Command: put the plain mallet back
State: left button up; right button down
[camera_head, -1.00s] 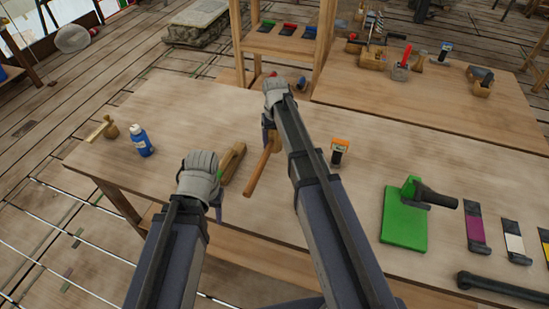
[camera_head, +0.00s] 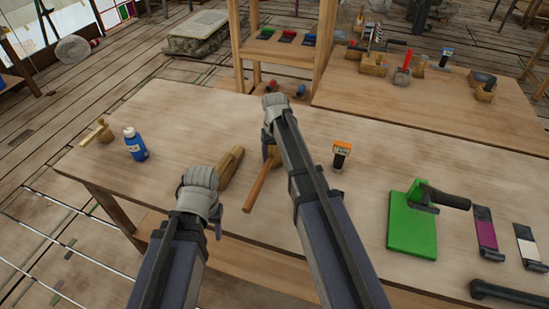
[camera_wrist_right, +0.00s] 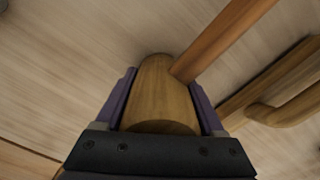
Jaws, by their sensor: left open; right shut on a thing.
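The plain wooden mallet is in my right gripper (camera_head: 270,135), which is shut on its head. Its light-brown handle (camera_head: 262,185) slants down and to the left in the head view. In the right wrist view the rounded mallet head (camera_wrist_right: 160,95) sits between the purple fingers, with the handle (camera_wrist_right: 225,38) running to the upper right. My left gripper (camera_head: 218,222) is open, low at the table's near edge, with its fingers mostly hidden by the wrist. A brown wooden piece (camera_head: 231,166) lies between the two grippers and also shows in the right wrist view (camera_wrist_right: 285,100).
An orange-topped container (camera_head: 341,155) stands right of my right arm. A green board (camera_head: 411,235) with a black-handled tool lies further right. The back-left tabletop is clear.

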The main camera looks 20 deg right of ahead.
jog(key=shift+f, duration=0.2)
grip_release()
jog(key=shift+r, duration=0.15)
notch_tip(320, 180, up, 12)
jog(key=p, duration=1.2)
jog(key=shift+r, duration=0.15)
jog(key=s+a, duration=0.3)
jog(key=s, duration=0.1)
jog(key=s+a+n, duration=0.1)
jog(key=s+a, duration=0.2)
jog(key=s, duration=0.2)
jog(key=s+a+n, duration=0.1)
jog(key=s+a, duration=0.2)
jog(key=s, duration=0.2)
jog(key=shift+a+h, duration=0.25)
jog(key=shift+h, duration=0.05)
jog(key=s+a+n, duration=0.1)
jog(key=s+a, duration=0.2)
jog(key=s, duration=0.6)
jog(key=shift+s+a+n+h, duration=0.3)
jog(key=shift+s+a+n, duration=0.05)
jog(key=shift+a+n, duration=0.05)
